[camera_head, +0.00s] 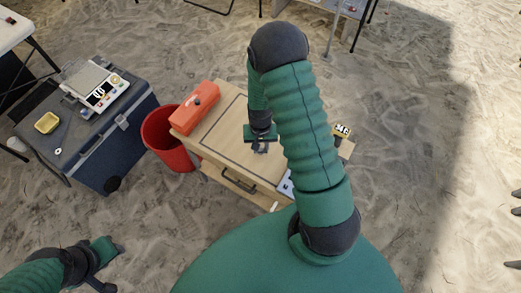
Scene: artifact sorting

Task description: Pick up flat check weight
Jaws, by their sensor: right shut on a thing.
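My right gripper (260,147) points down over the wooden table (222,135), inside the dark outline on its top. It is shut on a small dark grey thing, taken as the flat check weight. The weight is mostly hidden by the fingers, and its shape is too small to make out. I cannot tell whether it touches the tabletop. My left gripper (108,268) is at the lower left, over the sand and away from the table. Its fingers look apart, with nothing between them.
An orange-red box (195,107) lies on the table's left end, beside a red bucket (160,135). A blue-grey case (120,145) at left carries a device (97,90) and a yellow tray (47,123). My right arm hides part of the table.

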